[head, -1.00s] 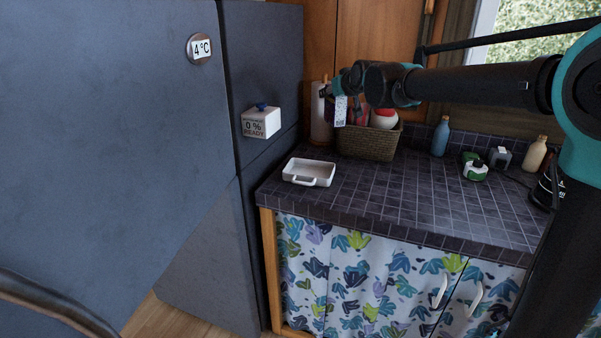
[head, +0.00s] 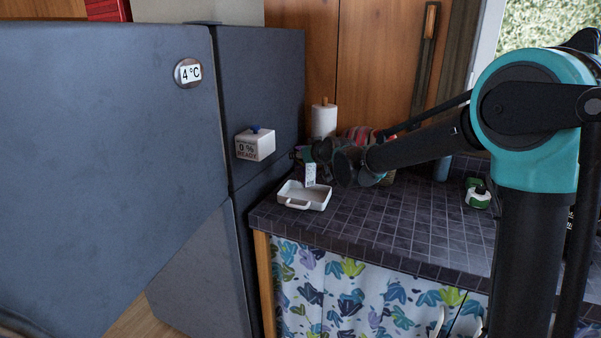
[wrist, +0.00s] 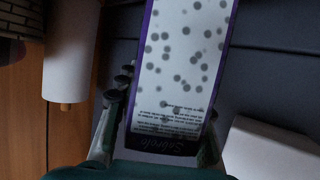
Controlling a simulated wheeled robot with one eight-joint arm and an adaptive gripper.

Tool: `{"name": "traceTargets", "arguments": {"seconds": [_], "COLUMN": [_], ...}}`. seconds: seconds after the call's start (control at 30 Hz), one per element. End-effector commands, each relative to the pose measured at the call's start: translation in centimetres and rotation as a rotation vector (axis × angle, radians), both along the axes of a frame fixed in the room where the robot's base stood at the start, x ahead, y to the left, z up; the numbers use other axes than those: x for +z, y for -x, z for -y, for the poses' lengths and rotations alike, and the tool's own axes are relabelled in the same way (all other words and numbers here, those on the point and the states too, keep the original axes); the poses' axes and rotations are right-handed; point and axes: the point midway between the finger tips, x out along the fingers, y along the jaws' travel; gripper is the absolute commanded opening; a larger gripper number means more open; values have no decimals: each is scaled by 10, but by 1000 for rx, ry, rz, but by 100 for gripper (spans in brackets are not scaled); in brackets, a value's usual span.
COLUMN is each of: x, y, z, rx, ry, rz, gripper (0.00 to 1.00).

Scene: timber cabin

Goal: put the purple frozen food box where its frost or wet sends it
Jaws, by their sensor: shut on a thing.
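My gripper (head: 308,157) is shut on the purple frozen food box and holds it above the white tray, in front of the paper roll. In the head view a small whitish part of the box (head: 310,174) shows below the gripper. In the wrist view the box (wrist: 180,60) lies between my fingers (wrist: 166,112). It has purple edges and a pale face with round grey spots and upside-down print. I cannot tell whether the spots are frost, wet or print. The white tray (head: 292,203) sits on the tiled counter, with a handle at its front.
A dark fridge (head: 110,150) with a 4 °C dial (head: 188,73) fills the left. A white unit reading "0 % READY" (head: 255,145) juts from its side. A paper roll (head: 324,118) and a mostly hidden basket stand behind. The tiled counter (head: 400,220) is clear in the middle.

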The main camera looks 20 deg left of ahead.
Motion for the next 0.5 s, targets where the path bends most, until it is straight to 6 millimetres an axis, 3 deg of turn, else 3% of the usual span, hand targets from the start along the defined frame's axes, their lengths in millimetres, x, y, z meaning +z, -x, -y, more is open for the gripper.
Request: {"name": "traceTargets", "arguments": {"seconds": [0.1,0.33,0.5], "x": [-17,-32,-55], "y": [0,0,0], "z": [0,0,0], "rx": [0,0,0], "ry": [-1,0,0], "rz": [1,0,0], "gripper": [0,0,0]}}
